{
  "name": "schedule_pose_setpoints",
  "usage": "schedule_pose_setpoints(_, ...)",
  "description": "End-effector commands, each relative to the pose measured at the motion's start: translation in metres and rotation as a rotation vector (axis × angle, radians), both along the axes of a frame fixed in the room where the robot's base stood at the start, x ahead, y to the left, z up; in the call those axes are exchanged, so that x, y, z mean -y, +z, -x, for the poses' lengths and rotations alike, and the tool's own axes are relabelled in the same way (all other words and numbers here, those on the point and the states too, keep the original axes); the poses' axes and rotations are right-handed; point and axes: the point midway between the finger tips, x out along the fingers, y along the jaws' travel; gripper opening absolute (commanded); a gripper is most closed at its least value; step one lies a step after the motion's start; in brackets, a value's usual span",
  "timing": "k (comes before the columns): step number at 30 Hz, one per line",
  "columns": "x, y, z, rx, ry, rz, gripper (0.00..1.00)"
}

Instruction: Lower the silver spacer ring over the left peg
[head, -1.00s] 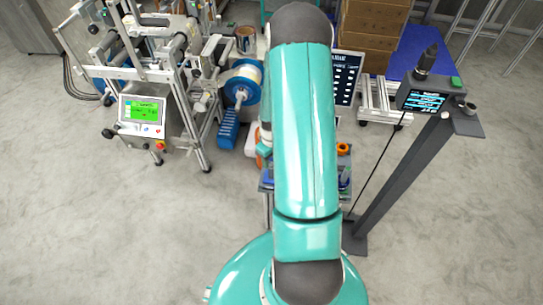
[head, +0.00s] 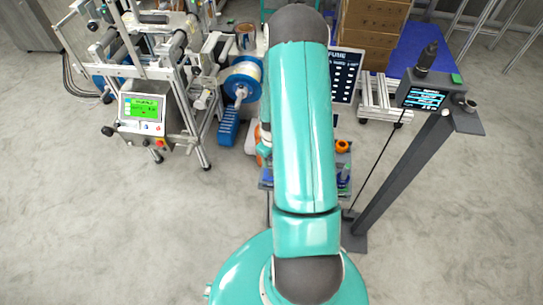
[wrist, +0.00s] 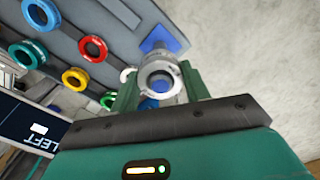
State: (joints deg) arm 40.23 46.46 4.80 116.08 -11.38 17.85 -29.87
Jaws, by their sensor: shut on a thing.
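The silver spacer ring (wrist: 147,69) is held between the two dark green fingers of my gripper (wrist: 160,85) in the wrist view. My gripper is shut on it. A blue square plate (wrist: 172,36) with a grey post-like part lies just beyond the ring, at its upper side. Blue shows through the ring's hole. I cannot tell whether the ring is around a peg or apart from it. A sign reading "LEFT" (wrist: 35,140) is at the lower left. In the head view my arm hides the gripper and ring.
Several coloured rings, including a red one (wrist: 93,48) and a yellow one (wrist: 76,78), sit on a grey panel left of the gripper. A dark stand with a screen (head: 424,98) is farther right.

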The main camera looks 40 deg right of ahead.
Motion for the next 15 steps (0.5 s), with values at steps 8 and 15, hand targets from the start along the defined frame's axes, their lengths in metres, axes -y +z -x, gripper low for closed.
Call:
schedule_pose_setpoints(8,0.0,-0.008,0.0,0.0,0.0,0.0,0.2)
schedule_pose_setpoints(15,0.0,-0.014,0.0,-0.001,0.0,0.0,0.2)
